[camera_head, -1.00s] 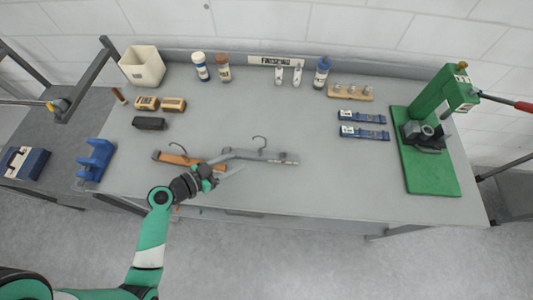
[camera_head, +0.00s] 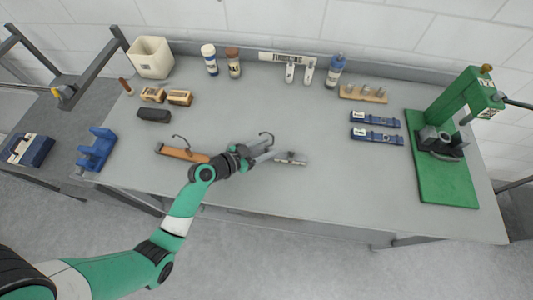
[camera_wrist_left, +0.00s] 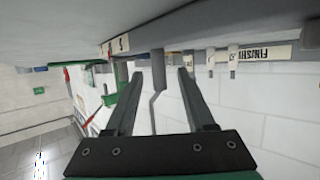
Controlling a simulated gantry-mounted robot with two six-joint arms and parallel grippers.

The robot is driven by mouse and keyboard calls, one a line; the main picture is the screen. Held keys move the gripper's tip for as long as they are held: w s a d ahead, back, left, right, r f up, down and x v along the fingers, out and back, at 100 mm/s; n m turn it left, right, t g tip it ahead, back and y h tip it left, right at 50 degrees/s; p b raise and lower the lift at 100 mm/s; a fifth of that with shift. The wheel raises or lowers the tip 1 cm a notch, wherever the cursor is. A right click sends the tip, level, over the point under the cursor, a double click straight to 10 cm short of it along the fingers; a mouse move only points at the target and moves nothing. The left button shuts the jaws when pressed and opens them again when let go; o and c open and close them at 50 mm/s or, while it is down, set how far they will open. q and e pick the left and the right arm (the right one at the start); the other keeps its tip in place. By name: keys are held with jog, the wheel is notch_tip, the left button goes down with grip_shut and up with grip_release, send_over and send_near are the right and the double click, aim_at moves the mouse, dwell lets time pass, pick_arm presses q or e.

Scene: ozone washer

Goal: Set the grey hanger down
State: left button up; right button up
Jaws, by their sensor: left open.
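The grey hanger (camera_head: 291,158) lies on the bench top in the head view, its hook pointing to the back. My left gripper (camera_head: 268,150) is open over its middle and hides much of its left part. In the left wrist view, which shows the bench upside down, a grey bar with a thin hook, apparently the grey hanger (camera_wrist_left: 158,70), stands between the open fingers (camera_wrist_left: 160,78). Whether the fingers touch it I cannot tell. My right gripper is not in view.
A wooden hanger (camera_head: 184,153) lies just left, partly behind my left arm. A green press (camera_head: 450,150) stands at the right. The front right of the bench is clear.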

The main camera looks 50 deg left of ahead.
aim_at(266, 145)
pick_arm(q)
jog(key=shift+w+f, duration=0.1)
jog(key=shift+w, duration=0.05)
jog(key=shift+c, duration=0.2)
grip_shut()
dwell(0.3)
jog(key=shift+r, duration=0.4)
notch_tip(266, 145, up, 3)
jog(key=shift+f+p, duration=0.2)
jog(key=shift+p, duration=0.6)
jog(key=s+d+r+p, duration=0.4)
jog(key=s+d+r, duration=0.5)
jog(key=s, duration=0.1)
jog(key=shift+s+r, duration=0.35)
jog(key=shift+s, duration=0.05)
